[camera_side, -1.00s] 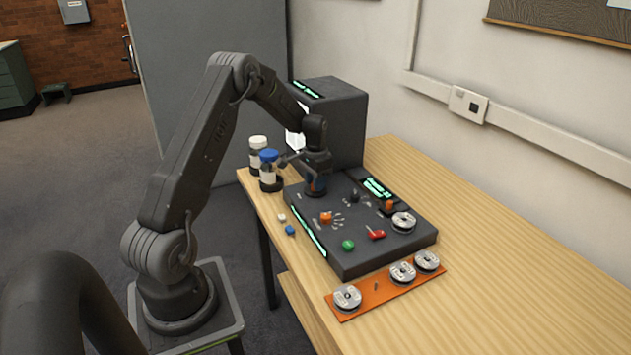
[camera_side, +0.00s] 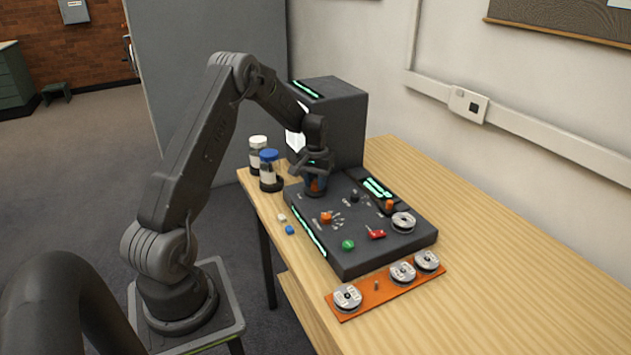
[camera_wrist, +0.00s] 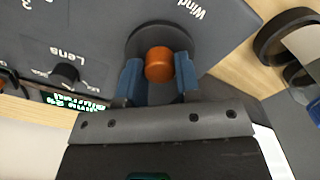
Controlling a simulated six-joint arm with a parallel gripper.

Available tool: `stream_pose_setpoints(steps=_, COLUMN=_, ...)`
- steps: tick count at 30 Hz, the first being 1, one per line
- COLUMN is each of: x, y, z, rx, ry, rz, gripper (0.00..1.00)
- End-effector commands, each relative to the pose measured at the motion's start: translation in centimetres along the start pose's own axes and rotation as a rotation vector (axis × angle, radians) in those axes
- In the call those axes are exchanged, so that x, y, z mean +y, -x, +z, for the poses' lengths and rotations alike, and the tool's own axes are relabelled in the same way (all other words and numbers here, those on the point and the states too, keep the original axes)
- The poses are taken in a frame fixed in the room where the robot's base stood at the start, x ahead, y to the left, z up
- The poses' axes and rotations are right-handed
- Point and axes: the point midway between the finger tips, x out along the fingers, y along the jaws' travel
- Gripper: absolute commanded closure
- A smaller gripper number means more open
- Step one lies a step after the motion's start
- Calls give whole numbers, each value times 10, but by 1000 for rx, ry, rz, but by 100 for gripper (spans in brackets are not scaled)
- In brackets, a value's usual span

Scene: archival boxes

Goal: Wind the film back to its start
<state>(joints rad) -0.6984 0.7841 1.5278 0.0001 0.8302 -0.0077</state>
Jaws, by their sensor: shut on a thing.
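The dark film reader (camera_side: 380,250) stands on the wooden table, with coloured controls on its top panel. My gripper (camera_side: 315,190) points down at the panel's far left part, close to the screen housing. In the wrist view its blue jaws (camera_wrist: 159,78) are shut on an orange knob (camera_wrist: 159,63) on a dark round base, beside the label "Wind". A reel (camera_side: 403,222) sits at the panel's right end. The screen housing (camera_side: 335,120) stands behind; its screen is mostly hidden by my arm. The green display text is too small to read.
An orange tray (camera_side: 378,291) with several reels lies in front of the reader. Small white and blue pieces lie at the table's left edge. The table's right side is clear.

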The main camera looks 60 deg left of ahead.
Motion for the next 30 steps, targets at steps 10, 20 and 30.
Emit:
stream_pose_setpoints(steps=10, x=0, y=1, z=0, rx=1, ry=278, rz=0, gripper=93)
stream_pose_setpoints(steps=20, x=0, y=1, z=0, rx=2, ry=422, rz=1, gripper=93)
stream_pose_setpoints(steps=30, x=0, y=1, z=0, rx=2, ry=453, rz=1, gripper=93)
